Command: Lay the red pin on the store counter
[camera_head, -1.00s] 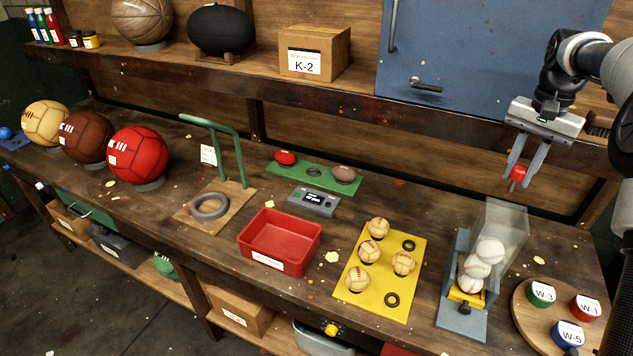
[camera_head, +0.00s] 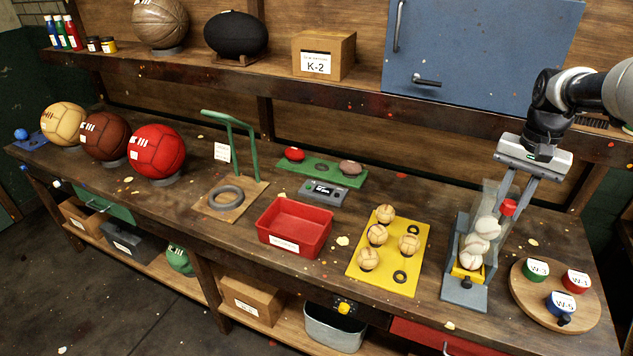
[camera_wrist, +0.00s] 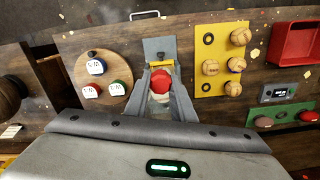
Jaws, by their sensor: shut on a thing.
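My gripper (camera_head: 508,208) is shut on the red pin (camera_head: 508,207). Only the pin's red rounded end shows between the fingertips, and the rest of it is hidden. In the wrist view the red pin (camera_wrist: 160,82) appears in front of the clear ball chute. In the head view the gripper is at the chute's upper right, and I cannot tell whether it touches it. The store counter (camera_head: 345,215) is the long, paint-flecked wooden top below.
The clear chute (camera_head: 468,262) holds several white balls. A round board (camera_head: 530,310) with W-labelled tins stands right of it, and a yellow ball tray (camera_head: 368,285) left. A red bin (camera_head: 295,228) is further left. Bare wood shows between bin and yellow tray.

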